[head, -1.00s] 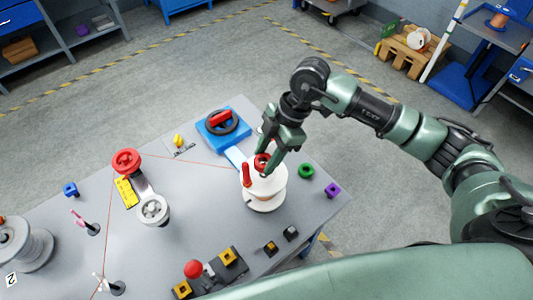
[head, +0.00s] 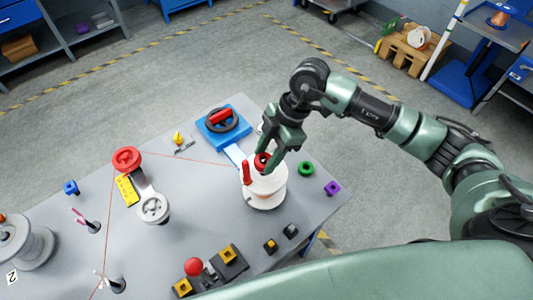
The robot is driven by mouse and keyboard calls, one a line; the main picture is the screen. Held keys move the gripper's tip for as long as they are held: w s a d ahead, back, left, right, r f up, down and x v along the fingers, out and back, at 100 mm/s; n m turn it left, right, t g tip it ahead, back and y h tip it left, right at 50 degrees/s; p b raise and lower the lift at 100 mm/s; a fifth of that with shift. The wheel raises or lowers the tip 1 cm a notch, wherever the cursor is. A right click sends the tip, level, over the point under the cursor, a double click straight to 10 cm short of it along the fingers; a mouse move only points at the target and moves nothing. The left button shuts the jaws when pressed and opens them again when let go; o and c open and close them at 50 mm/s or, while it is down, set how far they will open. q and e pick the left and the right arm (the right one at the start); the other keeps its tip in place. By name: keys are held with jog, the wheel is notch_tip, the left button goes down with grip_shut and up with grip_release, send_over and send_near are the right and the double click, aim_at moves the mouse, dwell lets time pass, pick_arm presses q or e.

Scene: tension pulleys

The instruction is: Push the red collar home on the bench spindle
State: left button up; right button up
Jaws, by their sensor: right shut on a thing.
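The red collar (head: 262,160) is at the top of the white spool (head: 264,190) on the right part of the bench. My right gripper (head: 263,164) points down over the spool, with its fingers shut on the collar. The fingers partly hide the collar and the spindle under it, so I cannot tell how far down the collar sits. A red upright handle (head: 247,172) stands on the spool's left side. My left gripper is not in view.
A blue block with a black ring (head: 221,122) lies behind the spool. A red-topped pulley arm (head: 127,160) stands left. Black-and-yellow blocks (head: 228,256) and a red knob (head: 193,266) are in front.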

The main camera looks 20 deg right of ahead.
jog(key=shift+f, duration=0.15)
jog(key=shift+f+b, duration=0.75)
jog(key=shift+f, duration=0.6)
jog(key=shift+f, duration=0.15)
jog(key=shift+f, duration=0.2)
jog(key=shift+s+f, duration=0.15)
dwell(0.4)
jog(key=o, duration=1.4)
jog(key=shift+o, duration=0.2)
